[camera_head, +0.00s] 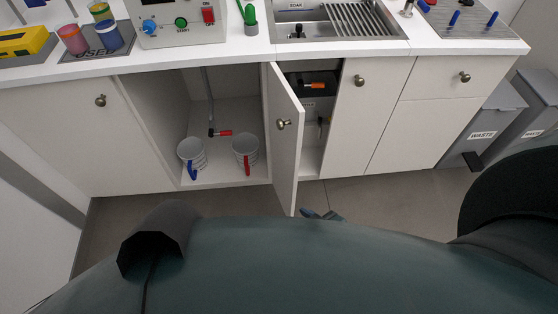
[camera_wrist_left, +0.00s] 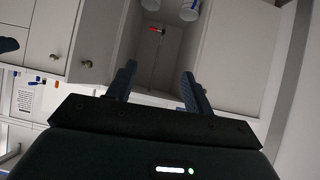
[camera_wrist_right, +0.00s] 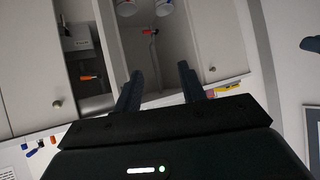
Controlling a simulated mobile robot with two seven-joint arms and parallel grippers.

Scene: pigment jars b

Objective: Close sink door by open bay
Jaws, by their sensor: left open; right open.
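The sink door (camera_head: 287,145) is a pale panel with a round metal knob (camera_head: 283,124). It stands ajar, swung out from the divider beside the open bay (camera_head: 225,120). Behind it part of the sink cabinet's inside (camera_head: 312,85) shows, with a dark box and orange-handled parts. My right gripper (camera_wrist_right: 160,84) is open and empty; its fingertips just show in the head view (camera_head: 322,214), low in front of the door and apart from it in the picture. My left gripper (camera_wrist_left: 158,84) is open and empty, facing the bay; the head view does not show it.
Closed cabinet fronts flank the openings. The counter (camera_head: 235,52) runs above. Waste bins (camera_head: 484,125) stand at the right. The floor before the cabinets is clear.

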